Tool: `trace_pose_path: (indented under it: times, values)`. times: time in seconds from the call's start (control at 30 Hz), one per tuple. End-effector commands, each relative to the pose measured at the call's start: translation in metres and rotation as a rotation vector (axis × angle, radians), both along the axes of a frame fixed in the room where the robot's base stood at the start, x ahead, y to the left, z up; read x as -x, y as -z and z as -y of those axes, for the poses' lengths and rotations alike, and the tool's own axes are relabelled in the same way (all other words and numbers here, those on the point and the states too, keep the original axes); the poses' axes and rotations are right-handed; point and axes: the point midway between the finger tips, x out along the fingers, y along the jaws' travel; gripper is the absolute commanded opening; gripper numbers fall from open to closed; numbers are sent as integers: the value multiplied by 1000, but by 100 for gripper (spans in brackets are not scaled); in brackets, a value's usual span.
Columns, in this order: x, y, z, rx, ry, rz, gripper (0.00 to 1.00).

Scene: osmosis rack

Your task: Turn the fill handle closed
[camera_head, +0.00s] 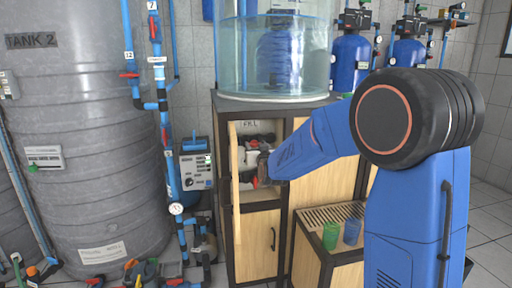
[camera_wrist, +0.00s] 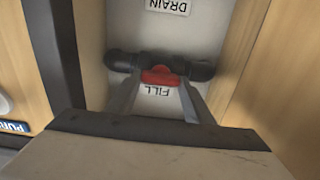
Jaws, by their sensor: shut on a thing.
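The fill handle (camera_wrist: 160,75) is red and sits on a black pipe fitting (camera_wrist: 196,70) inside an open cabinet compartment, above an upside-down FILL label (camera_wrist: 163,91) in the wrist view. My gripper (camera_wrist: 158,82) has its two fingers on either side of the handle and is shut on it. In the head view my gripper (camera_head: 263,168) reaches into the compartment, where the arm partly hides the valves. The handle's exact turn angle is hard to tell.
The cabinet door (camera_head: 235,185) stands open left of my gripper. A DRAIN label (camera_wrist: 171,4) is inside the compartment. A clear water tank (camera_head: 235,60) stands on top. A green cup (camera_head: 330,236) and a blue cup (camera_head: 351,231) stand on a slatted stand at right.

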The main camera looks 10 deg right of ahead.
Motion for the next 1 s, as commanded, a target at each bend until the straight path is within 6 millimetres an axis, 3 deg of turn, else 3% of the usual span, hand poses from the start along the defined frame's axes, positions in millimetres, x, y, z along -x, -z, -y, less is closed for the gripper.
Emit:
trace_pose_path:
  times: [0.27,1.0]
  values:
    - [0,0,1,-137,0,0,24]
    - [0,2,4,-826,0,0,24]
